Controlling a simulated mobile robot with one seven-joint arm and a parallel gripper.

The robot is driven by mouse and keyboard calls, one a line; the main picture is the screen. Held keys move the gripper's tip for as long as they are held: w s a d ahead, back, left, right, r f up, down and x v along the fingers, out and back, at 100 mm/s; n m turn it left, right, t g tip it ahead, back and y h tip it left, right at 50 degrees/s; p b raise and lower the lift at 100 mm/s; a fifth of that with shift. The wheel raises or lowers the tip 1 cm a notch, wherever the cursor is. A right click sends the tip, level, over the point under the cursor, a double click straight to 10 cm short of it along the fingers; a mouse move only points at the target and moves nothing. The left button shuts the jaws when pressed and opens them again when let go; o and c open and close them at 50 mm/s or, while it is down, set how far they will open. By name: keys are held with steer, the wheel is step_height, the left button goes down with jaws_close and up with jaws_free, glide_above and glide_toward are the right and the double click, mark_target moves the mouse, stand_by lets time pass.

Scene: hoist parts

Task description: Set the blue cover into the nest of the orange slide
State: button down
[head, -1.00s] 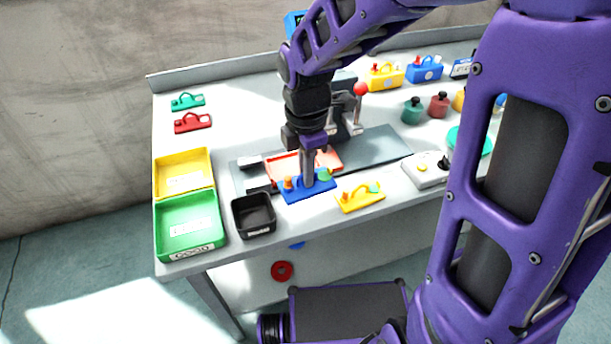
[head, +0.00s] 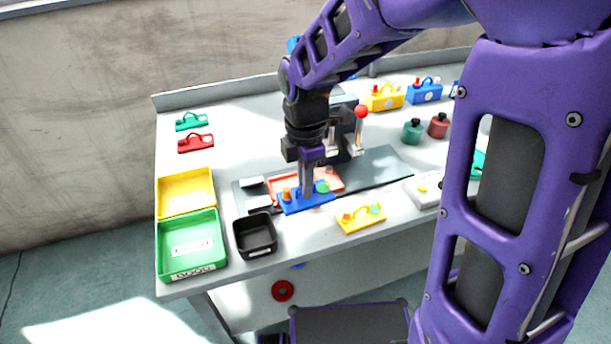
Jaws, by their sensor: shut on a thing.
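The blue cover (head: 291,207) has an orange peg on its left and a green knob on its right. My gripper (head: 307,192) points down and is shut on the blue cover near its middle. The orange slide (head: 328,179) is a shallow tray on the grey base plate, just behind the blue cover. The cover and my gripper hide its front part and most of its nest. I cannot tell whether the cover touches the slide or hangs a little above the table.
A yellow cover (head: 360,219) lies right of the blue cover. A black bin (head: 255,250), green tray (head: 218,240) and yellow tray (head: 186,209) stand at left. A lever with a red ball (head: 361,111) rises behind my gripper. A grey box (head: 424,189) is at right.

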steer(key=w+a+r+p, duration=0.2)
steer(key=w+r+p, duration=0.15)
steer(key=w, duration=0.65)
steer(key=shift+m, duration=0.4)
steer(key=f+b, duration=0.1)
steer(key=f, duration=0.1)
steer(key=w+f+b, duration=0.1)
steer(key=f, duration=0.1)
steer(key=shift+a+f+b, duration=0.1)
steer(key=shift+f+b, duration=0.2)
steer(key=shift+f+b, duration=0.8)
steer(key=shift+f, duration=0.95)
steer(key=shift+f, duration=0.15)
steer(key=shift+f+b, duration=0.65)
steer(key=shift+f, duration=0.35)
steer(key=shift+f, duration=0.4)
